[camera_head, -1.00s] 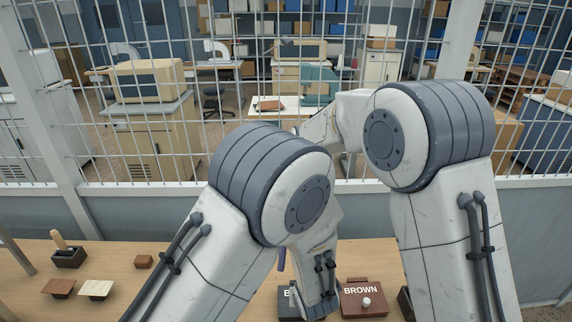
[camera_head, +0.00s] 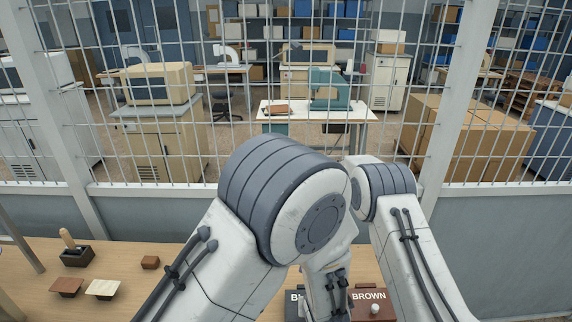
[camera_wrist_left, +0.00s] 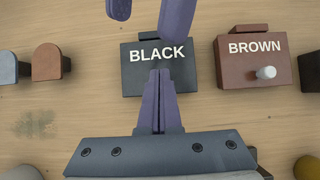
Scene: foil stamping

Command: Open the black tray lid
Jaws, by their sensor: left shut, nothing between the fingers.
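The black tray lid (camera_wrist_left: 135,75) is dark grey with the white word BLACK and lies flat in the left wrist view. In the head view only a strip of the black tray (camera_head: 292,302) shows beside my left arm. My left gripper (camera_wrist_left: 162,74) is shut and empty, its purple fingertips over the middle of the lid, just below the lettering. They hide that part of the lid; I cannot tell whether they touch it. Two purple fingers of my right gripper (camera_wrist_left: 148,12) hang apart at the top of the left wrist view, one overlapping the lid's upper right edge.
A brown tray (camera_wrist_left: 235,72) with a white knob (camera_wrist_left: 266,72) stands to the right of the black one. Two rounded blocks, grey (camera_wrist_left: 8,68) and brown (camera_wrist_left: 47,63), lie left. A stamp in a dark holder (camera_head: 76,256) and small plates (camera_head: 103,289) are at the table's left.

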